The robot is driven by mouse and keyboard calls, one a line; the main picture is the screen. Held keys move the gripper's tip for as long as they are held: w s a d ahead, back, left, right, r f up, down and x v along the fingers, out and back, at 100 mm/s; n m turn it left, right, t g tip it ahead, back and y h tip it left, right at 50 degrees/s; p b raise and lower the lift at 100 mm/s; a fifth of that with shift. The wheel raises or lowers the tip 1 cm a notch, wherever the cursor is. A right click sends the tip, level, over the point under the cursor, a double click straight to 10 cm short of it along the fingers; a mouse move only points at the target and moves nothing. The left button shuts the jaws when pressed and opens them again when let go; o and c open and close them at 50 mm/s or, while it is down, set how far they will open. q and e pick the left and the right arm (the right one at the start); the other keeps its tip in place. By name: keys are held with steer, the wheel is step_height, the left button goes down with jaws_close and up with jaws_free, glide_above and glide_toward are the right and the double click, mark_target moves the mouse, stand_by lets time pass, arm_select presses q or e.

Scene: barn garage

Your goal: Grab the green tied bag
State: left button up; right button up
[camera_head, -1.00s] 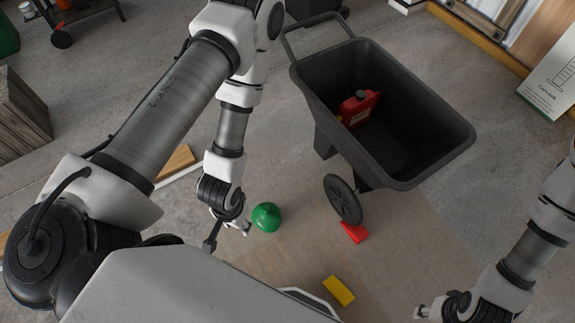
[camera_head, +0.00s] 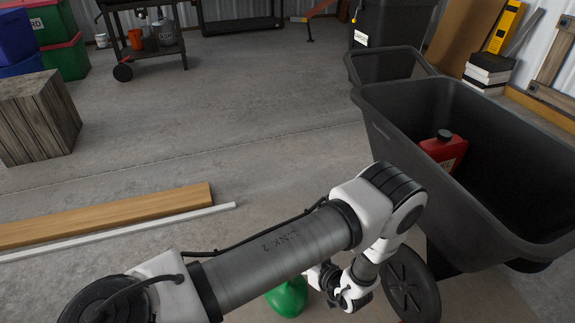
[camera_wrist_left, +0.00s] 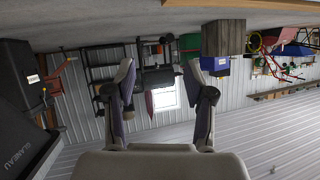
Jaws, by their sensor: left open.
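The green tied bag (camera_head: 287,298) is on the floor at the bottom of the head view, partly hidden behind my left arm. My left gripper is just right of the bag in the head view, where its fingers are hard to make out. In the left wrist view my left gripper (camera_wrist_left: 165,95) is open, with nothing between its fingers. That view looks across the room, upside down, and does not show the bag. My right gripper is in neither current view.
A black wheelbarrow (camera_head: 382,95) with a red jug (camera_head: 443,150) stands at right, its wheel (camera_head: 410,287) close to my left wrist. A wooden board (camera_head: 110,215) and a white strip (camera_head: 120,232) lie at left. A wooden crate (camera_head: 38,115) is farther back. The middle floor is clear.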

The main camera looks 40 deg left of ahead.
mark_target(289, 299)
arm_select(q)
step_height(289, 299, down, 12)
steer(key=d+n+g+y+b, duration=0.1)
steer(key=d+n+g+b, duration=0.2)
steer(key=b, duration=0.5)
steer(key=shift+n, duration=0.8)
steer(key=b+x, duration=0.1)
steer(key=x, duration=0.1)
steer(key=s+b+x, duration=0.1)
steer(key=b+x, duration=0.1)
steer(key=x, duration=0.1)
steer(key=b+x, duration=0.1)
steer(key=x, duration=0.1)
steer(key=shift+s+a, duration=0.15)
steer(key=shift+a, duration=0.35)
steer(key=shift+r, duration=0.1)
jaws_close()
arm_select(e)
step_height(289, 299, down, 18)
steer(key=w, duration=0.1)
steer(key=shift+r, duration=0.15)
